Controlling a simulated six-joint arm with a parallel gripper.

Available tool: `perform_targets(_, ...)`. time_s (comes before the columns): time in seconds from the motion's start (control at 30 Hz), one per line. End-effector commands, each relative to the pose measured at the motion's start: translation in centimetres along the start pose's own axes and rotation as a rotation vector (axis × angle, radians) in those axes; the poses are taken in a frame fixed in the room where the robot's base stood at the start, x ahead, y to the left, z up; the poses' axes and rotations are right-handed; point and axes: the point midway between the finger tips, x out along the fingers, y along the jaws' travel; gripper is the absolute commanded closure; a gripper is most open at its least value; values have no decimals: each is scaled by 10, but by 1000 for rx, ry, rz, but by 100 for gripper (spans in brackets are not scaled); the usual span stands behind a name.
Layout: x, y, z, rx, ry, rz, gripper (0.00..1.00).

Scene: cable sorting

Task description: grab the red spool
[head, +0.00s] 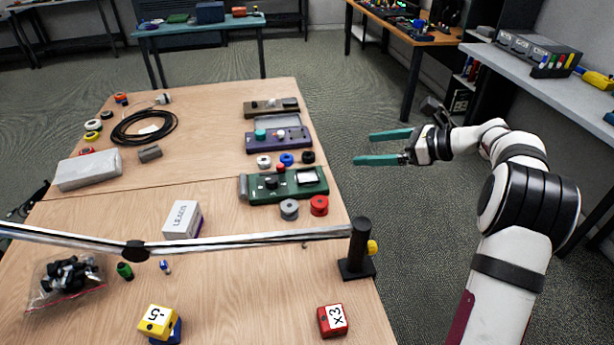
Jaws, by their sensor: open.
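A red spool (319,206) stands near the right edge of the wooden table, beside a grey spool (289,209) and just in front of a green device (312,188). My gripper (364,148) has two teal fingers spread apart with nothing between them. It is beyond the table's right edge in the picture, over the floor, above and to the right of the red spool. The fingers point left toward the table. The red spool is in plain view.
White, blue and black spools (287,159) lie behind the green device. A metal bar (250,239) crosses the front of the table to a black post (358,255). A red x3 block (332,320) and a white box (183,220) are on the table.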

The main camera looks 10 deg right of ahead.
Motion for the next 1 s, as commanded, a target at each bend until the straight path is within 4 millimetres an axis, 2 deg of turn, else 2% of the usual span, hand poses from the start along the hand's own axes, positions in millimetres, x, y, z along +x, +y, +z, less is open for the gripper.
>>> perform_targets(0.03,-8,-25,-20,78,-44,-51,0)
perform_targets(0.07,-3,-29,-36,103,-58,-60,0)
perform_targets(0.1,14,-24,-64,100,-53,-52,0)
perform_targets(0.2,44,-19,-126,94,-51,-51,0)
perform_targets(0.3,65,-17,-168,86,-51,-52,0)
perform_targets(0.33,69,-16,-177,85,-50,-52,0)
perform_targets(0.47,88,-16,-190,79,-50,-50,0)
perform_targets(0.7,155,-19,-186,76,-50,-49,0)
perform_targets(0.93,189,-22,-186,76,-50,-50,0)
perform_targets(1.0,205,-23,-188,75,-49,-48,0)
